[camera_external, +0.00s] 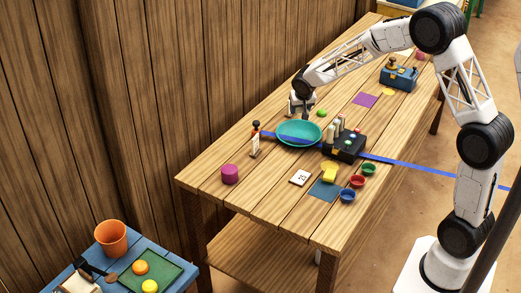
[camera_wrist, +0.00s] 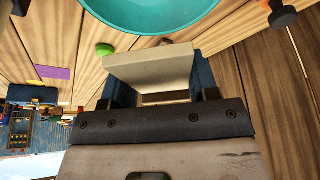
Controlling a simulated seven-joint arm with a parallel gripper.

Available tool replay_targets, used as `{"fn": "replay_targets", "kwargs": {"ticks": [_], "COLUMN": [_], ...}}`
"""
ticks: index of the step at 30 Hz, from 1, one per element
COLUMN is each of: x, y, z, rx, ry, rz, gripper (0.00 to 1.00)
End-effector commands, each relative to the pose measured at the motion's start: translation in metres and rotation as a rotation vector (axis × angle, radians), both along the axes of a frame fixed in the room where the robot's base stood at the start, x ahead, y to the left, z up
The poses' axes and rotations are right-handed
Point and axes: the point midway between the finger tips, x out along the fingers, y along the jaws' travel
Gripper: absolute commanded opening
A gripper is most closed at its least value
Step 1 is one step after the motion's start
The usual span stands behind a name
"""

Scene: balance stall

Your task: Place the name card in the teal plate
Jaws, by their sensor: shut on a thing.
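The teal plate (camera_external: 300,132) lies on the wooden table near its wall side; it also fills the top of the wrist view (camera_wrist: 150,12). My gripper (camera_external: 302,108) is just behind the plate's far edge in the outside view. In the wrist view my gripper (camera_wrist: 155,90) is shut on a cream, folded-looking slab, seemingly the name card (camera_wrist: 150,68). The slab is beside the plate's rim in that picture. In the outside view I cannot clearly tell the card from my gripper. The card's printed face is not visible.
A green round piece (camera_external: 321,113) lies close to the plate. A blue strip (camera_external: 390,161) crosses the table. A magenta cylinder (camera_external: 230,174) and coloured cups stand nearer.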

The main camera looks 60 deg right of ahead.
Motion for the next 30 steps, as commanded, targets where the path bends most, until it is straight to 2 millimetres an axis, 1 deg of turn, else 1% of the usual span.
{"fn": "replay_targets", "kwargs": {"ticks": [1, 5, 20, 26, 30], "x": [0.0, -0.001, -0.001, -0.001, -0.001], "y": [0.0, 0.0, 0.0, 0.0, 0.0], "z": [-0.007, -0.014, -0.016, -0.023, -0.032], "rx": [-0.002, -0.006, -0.006, -0.006, -0.005], "ry": [0.0, -0.006, -0.007, -0.005, -0.005], "rz": [0.001, 0.0, -0.001, -0.001, -0.001], "gripper": [0.31, 0.31, 0.31, 0.31, 0.31]}}
